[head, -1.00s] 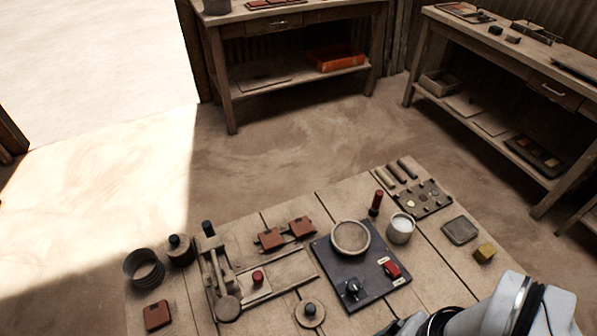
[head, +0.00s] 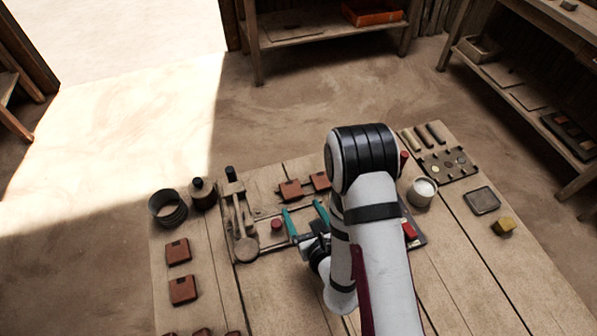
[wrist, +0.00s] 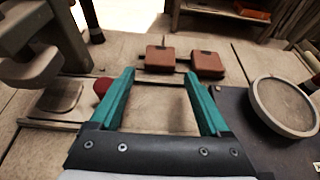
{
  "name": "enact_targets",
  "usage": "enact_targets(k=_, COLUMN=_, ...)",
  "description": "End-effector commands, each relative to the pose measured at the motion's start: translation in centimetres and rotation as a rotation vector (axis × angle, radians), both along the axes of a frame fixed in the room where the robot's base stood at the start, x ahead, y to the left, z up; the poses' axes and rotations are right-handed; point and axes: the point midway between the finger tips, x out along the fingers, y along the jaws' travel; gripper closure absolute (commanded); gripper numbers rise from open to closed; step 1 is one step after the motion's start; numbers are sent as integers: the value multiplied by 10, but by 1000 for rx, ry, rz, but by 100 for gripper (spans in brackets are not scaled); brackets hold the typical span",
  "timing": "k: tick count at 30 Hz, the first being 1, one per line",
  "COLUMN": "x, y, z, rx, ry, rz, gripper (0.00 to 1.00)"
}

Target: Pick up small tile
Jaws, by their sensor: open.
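Two small red-brown tiles lie side by side on the table behind the press rail: the left tile (head: 290,190) and the right tile (head: 321,181). The wrist view shows the left tile (wrist: 160,59) ahead between the fingertips and the right tile (wrist: 208,65) just right of them. My gripper (head: 304,212) has teal fingers spread apart with nothing between them. It is above the rail, short of both tiles; it also shows in the wrist view (wrist: 159,76). More red-brown tiles lie at the table's left, including one tile (head: 178,251) and another (head: 183,289).
The lever press (head: 240,215) stands left of my gripper, with a red knob (head: 276,225) close to the left finger. A round dish (wrist: 285,105) is at the right in the wrist view.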

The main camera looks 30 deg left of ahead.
Motion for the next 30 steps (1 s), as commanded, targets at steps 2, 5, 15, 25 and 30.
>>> enact_targets(k=2, x=8, y=7, z=-3, rx=2, ry=-4, rz=-1, gripper=20)
enact_targets(k=5, x=20, y=19, z=-10, rx=2, ry=-5, rz=-1, gripper=20)
enact_targets(k=15, x=46, y=45, z=-26, rx=2, ry=0, rz=-2, gripper=20)
enact_targets(k=25, x=46, y=45, z=-25, rx=3, ry=0, rz=-1, gripper=61)
enact_targets(k=30, x=46, y=45, z=-25, rx=3, ry=0, rz=-1, gripper=92)
